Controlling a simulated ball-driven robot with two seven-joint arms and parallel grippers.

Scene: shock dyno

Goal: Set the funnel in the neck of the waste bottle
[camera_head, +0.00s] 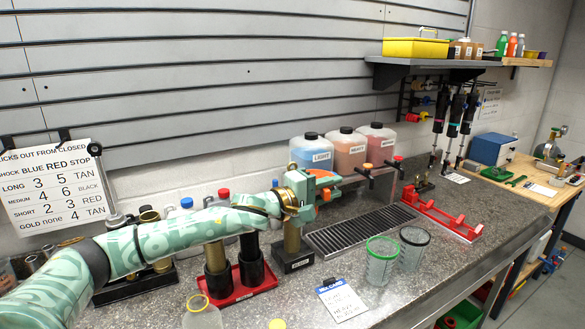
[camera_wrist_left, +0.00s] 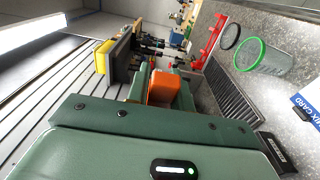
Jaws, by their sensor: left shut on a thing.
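My left gripper (camera_head: 325,186) reaches in from the left and is shut, in front of the jug marked LIGHT. An orange thing (camera_head: 325,196) shows at its fingers, and also in the left wrist view (camera_wrist_left: 163,88). The fingers hide most of it, and I cannot tell its full shape or whether it is the funnel. No other funnel is clear to me. I cannot pick out the waste bottle for sure; bottles with blue and red caps (camera_head: 224,194) stand behind my left arm, partly hidden. My right gripper is not in view.
Three jugs (camera_head: 350,152) stand at the wall, with taps above a drain grate (camera_head: 362,231). Green-rimmed (camera_head: 381,262) and black-rimmed (camera_head: 413,249) cups, a red rack (camera_head: 441,216) and a mix card (camera_head: 342,300) are on the counter. A brass cylinder (camera_head: 292,236) stands below my gripper.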

